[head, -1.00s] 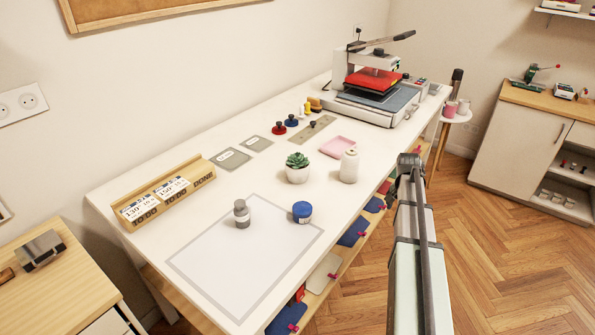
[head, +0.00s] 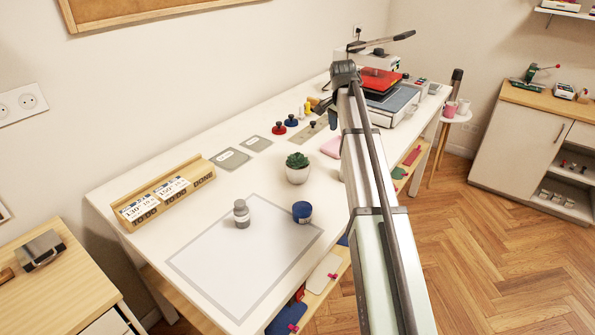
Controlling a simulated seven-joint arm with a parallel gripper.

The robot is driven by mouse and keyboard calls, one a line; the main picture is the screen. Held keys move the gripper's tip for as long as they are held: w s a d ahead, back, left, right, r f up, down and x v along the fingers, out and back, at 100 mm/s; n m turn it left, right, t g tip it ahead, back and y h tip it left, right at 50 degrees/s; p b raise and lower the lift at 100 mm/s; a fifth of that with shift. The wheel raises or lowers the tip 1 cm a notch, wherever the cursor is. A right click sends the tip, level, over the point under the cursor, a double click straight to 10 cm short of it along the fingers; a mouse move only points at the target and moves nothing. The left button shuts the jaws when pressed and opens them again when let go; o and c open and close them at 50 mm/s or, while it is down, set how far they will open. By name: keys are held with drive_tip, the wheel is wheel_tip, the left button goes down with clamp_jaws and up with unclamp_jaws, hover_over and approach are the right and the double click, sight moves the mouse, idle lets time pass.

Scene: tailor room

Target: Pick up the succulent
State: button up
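The succulent (head: 297,160) is a small green rosette in a round white pot. It stands upright on the white worktable (head: 215,180), near the middle and close to the front edge. My gripper (head: 322,108) is partly visible at the end of my arm, beyond and to the right of the succulent. It is apart from the plant. My own arm hides part of it, and its fingers are too small and dark to tell open from shut.
A grey-capped bottle (head: 241,214) and a blue jar (head: 302,212) stand nearer than the succulent. A pink tray (head: 331,147) is partly behind my arm. A wooden card holder (head: 168,192) lies left. A red heat press (head: 375,82) stands at the far end.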

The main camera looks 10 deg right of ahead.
wheel_tip(320, 180, up, 4)
drive_tip(key=g+y, duration=0.1)
drive_tip(key=y, duration=0.1)
hover_over(297, 162)
drive_tip(key=w+d, duration=0.1)
drive_tip(key=w, duration=0.3)
drive_tip(key=shift+s+f, duration=0.15)
drive_tip(key=shift+s+a+f+n+g, duration=0.15)
drive_tip(key=shift+a+n+g, duration=0.15)
wheel_tip(297, 162, down, 14)
drive_tip(key=shift+s+d+r, duration=0.1)
drive_tip(key=shift+r, duration=0.15)
drive_tip(key=c, duration=1)
drive_tip(key=shift+c, duration=0.2)
drive_tip(key=shift+r, duration=0.15)
